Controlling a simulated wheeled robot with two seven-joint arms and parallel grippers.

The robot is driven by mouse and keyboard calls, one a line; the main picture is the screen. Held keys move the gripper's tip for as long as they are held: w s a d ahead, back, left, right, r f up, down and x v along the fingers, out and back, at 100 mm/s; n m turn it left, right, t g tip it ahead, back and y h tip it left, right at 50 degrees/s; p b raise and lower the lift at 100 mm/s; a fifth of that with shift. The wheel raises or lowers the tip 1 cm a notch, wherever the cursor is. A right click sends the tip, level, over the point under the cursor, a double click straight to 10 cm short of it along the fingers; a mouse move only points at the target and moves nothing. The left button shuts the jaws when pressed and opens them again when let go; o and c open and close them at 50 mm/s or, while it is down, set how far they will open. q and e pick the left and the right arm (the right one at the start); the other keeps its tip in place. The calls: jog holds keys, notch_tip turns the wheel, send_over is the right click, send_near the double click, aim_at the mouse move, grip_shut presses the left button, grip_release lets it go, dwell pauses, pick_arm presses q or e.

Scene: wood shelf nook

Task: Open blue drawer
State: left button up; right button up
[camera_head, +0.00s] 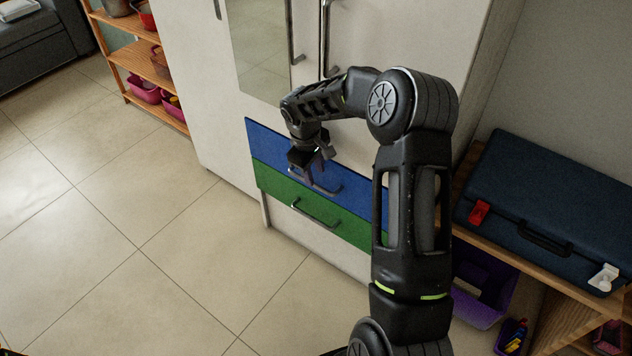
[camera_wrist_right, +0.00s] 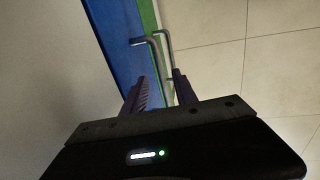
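The blue drawer (camera_head: 268,141) is in the white cabinet, above a green drawer (camera_head: 277,187); it looks shut. Its grey bar handle (camera_head: 326,190) is partly behind my right gripper (camera_head: 314,168). In the right wrist view the blue front (camera_wrist_right: 115,38) is at the upper left, and the blue drawer's handle (camera_wrist_right: 155,54) runs down into the gap between the fingers of my right gripper (camera_wrist_right: 160,92). The fingers are apart, one on each side of the handle; I cannot tell if they touch it. My left gripper is not in view.
The green drawer's handle (camera_head: 316,214) is close below. A dark blue case (camera_head: 545,205) lies on a wooden shelf at the right, with a purple bin (camera_head: 482,290) under it. The tiled floor (camera_head: 150,230) in front of the cabinet is clear.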

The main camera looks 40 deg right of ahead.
aim_at(317, 185)
jog(key=f, duration=0.5)
jog(key=shift+w+d, duration=0.2)
jog(key=shift+d, duration=0.2)
grip_shut()
dwell(1.0)
